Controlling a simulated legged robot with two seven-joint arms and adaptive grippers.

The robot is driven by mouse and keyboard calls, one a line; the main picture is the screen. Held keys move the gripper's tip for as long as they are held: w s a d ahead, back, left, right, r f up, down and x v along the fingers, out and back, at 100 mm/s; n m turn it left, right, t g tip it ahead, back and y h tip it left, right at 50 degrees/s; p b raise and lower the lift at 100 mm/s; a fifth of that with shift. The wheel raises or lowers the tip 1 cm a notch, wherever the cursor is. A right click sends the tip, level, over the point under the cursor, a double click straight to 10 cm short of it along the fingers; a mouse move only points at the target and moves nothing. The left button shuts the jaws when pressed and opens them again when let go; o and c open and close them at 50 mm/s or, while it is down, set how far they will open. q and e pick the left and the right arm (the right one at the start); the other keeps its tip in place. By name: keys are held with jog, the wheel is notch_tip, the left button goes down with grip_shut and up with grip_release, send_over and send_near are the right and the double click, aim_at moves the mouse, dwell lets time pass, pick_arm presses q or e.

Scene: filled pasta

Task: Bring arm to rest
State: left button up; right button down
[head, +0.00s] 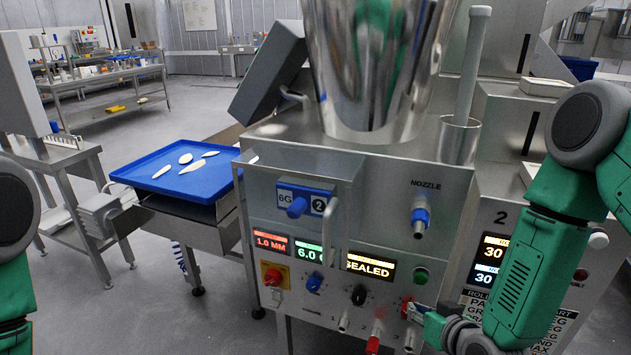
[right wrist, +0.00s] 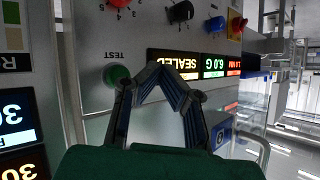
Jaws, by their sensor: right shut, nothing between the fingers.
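My right gripper (head: 418,312) is low in front of the steel filling machine (head: 300,165), near its lower control panel. In the right wrist view its fingers (right wrist: 157,72) come together at the tips with nothing held. The tips appear before the panel, between the green TEST button (right wrist: 117,75) and the lit SEALED display (right wrist: 174,62).
A blue tray (head: 215,180) with several pale flat pieces sits left of the machine. A second machine (head: 500,215) with lit displays stands behind my right forearm. Open floor lies at left.

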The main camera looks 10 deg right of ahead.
jog(key=s+f+g, duration=0.3)
jog(key=s+g, duration=0.1)
jog(key=s, duration=0.5)
jog(key=s+a+f+n+g, duration=0.1)
jog(key=s+f+g, duration=0.2)
jog(key=s, duration=0.6)
jog(key=s+a+f+n+g+h, duration=0.1)
jog(key=s+f+g, duration=0.3)
jog(key=s, duration=0.6)
jog(key=shift+f+g, duration=0.3)
jog(key=shift+f, duration=0.15)
jog(key=shift+w, duration=0.15)
dwell(2.1)
